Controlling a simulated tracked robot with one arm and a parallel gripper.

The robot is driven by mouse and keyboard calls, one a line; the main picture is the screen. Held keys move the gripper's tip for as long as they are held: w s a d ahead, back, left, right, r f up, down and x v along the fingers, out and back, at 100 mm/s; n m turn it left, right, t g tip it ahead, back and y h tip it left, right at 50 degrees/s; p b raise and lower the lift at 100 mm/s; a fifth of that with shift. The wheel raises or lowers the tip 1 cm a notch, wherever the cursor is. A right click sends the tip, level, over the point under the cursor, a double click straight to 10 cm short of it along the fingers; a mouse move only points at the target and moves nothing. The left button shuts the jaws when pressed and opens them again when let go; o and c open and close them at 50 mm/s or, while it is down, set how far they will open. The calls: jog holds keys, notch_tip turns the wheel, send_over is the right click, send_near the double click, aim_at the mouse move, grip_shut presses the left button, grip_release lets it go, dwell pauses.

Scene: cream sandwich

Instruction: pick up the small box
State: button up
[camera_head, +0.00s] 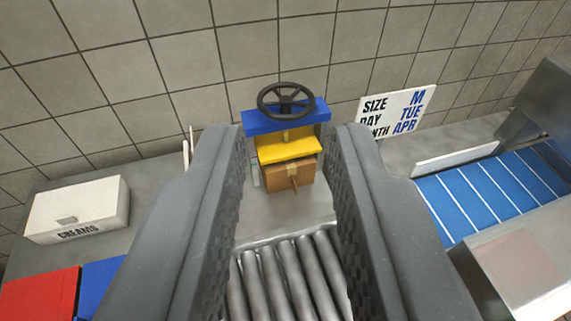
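My gripper (286,150) is open, its two dark grey fingers standing wide apart with nothing between the pads. Beyond the fingertips, framed in the gap, a small brown box (274,180) sits under a yellow block (287,150). It has a light patch and a short stick-like part on its front. Above the yellow block is a blue bar (262,122) with a dark handwheel (286,100) on top. I cannot tell whether the brown box is loose or part of this press-like device. The fingers hide parts of the counter on both sides.
A white box marked CREAMS (77,207) is at left, above a red panel (40,296) and a blue panel (101,279). Metal rollers (290,278) lie below the gap. A lettered sign (397,110) and a blue striped surface (480,195) are at right. A tiled wall (110,70) closes the back.

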jog(key=shift+s, duration=0.1)
jog(key=shift+o, duration=0.6)
jog(key=n+g+y, duration=0.3)
jog(key=g, duration=0.4)
send_over(295, 184)
jog(key=s+d, duration=0.4)
jog(key=s, duration=0.6)
notch_tip(295, 184, down, 40)
jog(key=shift+h, duration=0.3)
jog(key=shift+w+a+r+b+x, duration=0.15)
jog(key=shift+b+x, duration=0.25)
jog(key=shift+x, duration=1.7)
jog(key=shift+w+a+r+b+x, duration=0.2)
jog(key=shift+b+x, duration=0.25)
jog(key=shift+x, duration=1.6)
jog(key=shift+s+a+r+b+x, duration=0.1)
jog(key=shift+a+b+x, duration=0.25)
jog(key=shift+x, duration=2.6)
jog(key=shift+w+d, duration=0.1)
